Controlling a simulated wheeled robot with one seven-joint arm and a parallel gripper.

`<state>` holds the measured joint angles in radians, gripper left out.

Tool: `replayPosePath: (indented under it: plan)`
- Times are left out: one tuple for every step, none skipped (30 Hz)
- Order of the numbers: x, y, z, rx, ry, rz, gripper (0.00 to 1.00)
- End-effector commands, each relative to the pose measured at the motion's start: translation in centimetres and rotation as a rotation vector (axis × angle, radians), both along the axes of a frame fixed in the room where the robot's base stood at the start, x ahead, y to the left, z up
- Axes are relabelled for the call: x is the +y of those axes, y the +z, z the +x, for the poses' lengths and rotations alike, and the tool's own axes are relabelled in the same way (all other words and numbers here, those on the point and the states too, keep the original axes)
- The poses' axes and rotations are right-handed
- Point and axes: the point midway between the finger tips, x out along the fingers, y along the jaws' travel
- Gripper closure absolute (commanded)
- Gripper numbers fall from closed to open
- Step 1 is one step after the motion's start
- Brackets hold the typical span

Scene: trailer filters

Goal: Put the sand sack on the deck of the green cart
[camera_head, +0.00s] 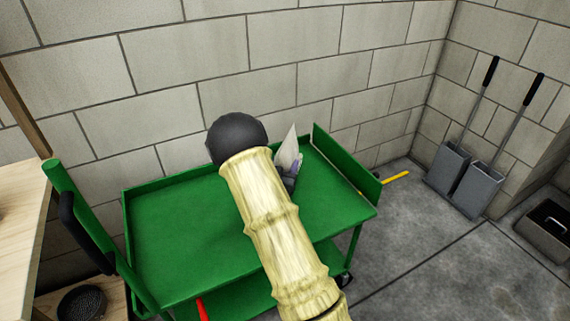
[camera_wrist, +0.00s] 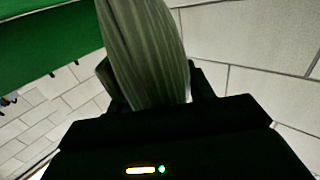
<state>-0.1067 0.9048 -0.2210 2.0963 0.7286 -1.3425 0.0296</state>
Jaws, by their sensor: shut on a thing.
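The green cart (camera_head: 185,235) stands against the block wall, with a flat green deck and raised edges. The sand sack (camera_head: 289,148) shows as a pale, pointed piece over the right part of the deck, mostly hidden behind my arm. In the wrist view the sack (camera_wrist: 148,50) is a grey-green, striped bulging shape between my fingers. My gripper (camera_wrist: 150,92) is shut on it. In the head view the gripper is largely hidden behind my arm. I cannot tell whether the sack touches the deck.
The left part of the deck is bare. A raised green end panel (camera_head: 345,165) stands at the cart's right. A wooden table (camera_head: 22,215) is at the left. Two grey shovels (camera_head: 478,188) lean on the right wall. A dark box (camera_head: 548,228) sits at the far right.

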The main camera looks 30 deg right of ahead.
Motion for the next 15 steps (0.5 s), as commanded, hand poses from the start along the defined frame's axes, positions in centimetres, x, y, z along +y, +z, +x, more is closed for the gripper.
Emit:
replayPosePath:
  plan:
    - [-0.23, 0.16, 0.03, -0.008, -0.003, -0.005, 1.00]
    - [-0.30, 0.08, 0.01, -0.008, -0.004, -0.005, 1.00]
    - [-0.35, 0.00, 0.00, -0.008, -0.005, -0.005, 1.00]
    - [-0.33, -0.26, -0.09, 0.000, -0.005, 0.000, 0.42]
    - [-0.36, -0.24, -0.10, 0.000, -0.006, 0.000, 0.36]
    - [-0.38, -0.24, -0.11, 0.000, -0.006, 0.000, 0.28]
    - [-0.39, -0.24, -0.11, 0.000, -0.006, 0.000, 0.26]
    - [-0.39, -0.23, -0.11, 0.000, -0.006, 0.000, 0.26]
    - [-0.39, -0.23, -0.11, 0.000, -0.006, 0.000, 0.26]
    - [-0.39, -0.23, -0.11, 0.000, -0.006, 0.000, 0.26]
    - [-0.38, -0.23, -0.11, 0.000, -0.006, 0.000, 0.26]
    - [-0.38, -0.23, -0.11, 0.000, -0.006, 0.000, 0.26]
    - [-0.37, -0.23, -0.10, 0.000, -0.006, 0.000, 0.26]
    - [-0.36, -0.22, -0.10, 0.000, -0.006, 0.000, 0.26]
    - [-0.32, -0.17, -0.09, 0.000, -0.005, 0.000, 0.26]
